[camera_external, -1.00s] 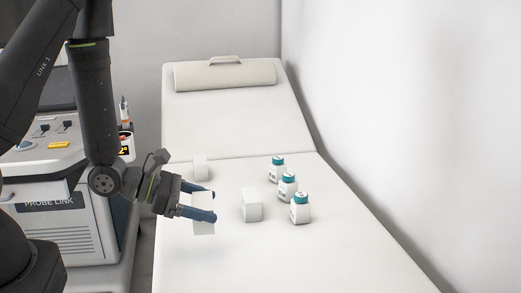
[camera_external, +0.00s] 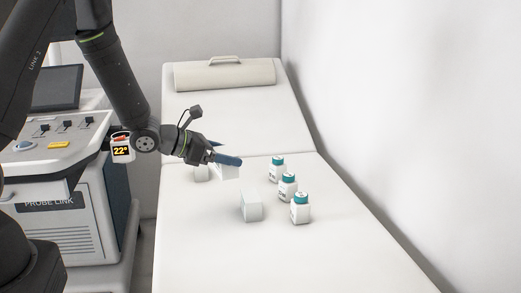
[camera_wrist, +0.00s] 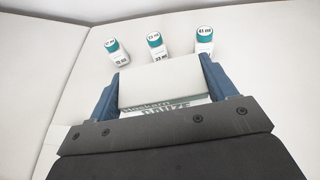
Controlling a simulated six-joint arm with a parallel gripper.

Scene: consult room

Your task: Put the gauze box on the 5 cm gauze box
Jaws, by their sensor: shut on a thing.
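My gripper (camera_external: 227,156) is shut on a white gauze box (camera_external: 229,173), held above the couch. In the wrist view, the held box (camera_wrist: 160,82) sits between the blue fingers, with part of a "GAUZE" label showing. No labels are readable on these two, so I cannot tell which is the 5 cm gauze box.
Three white bottles with teal caps, one of them the nearest bottle (camera_external: 300,208), stand in a row right of the boxes. A rolled cushion (camera_external: 225,75) lies at the couch's head. A machine (camera_external: 65,165) stands at the left. The couch's near part is clear.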

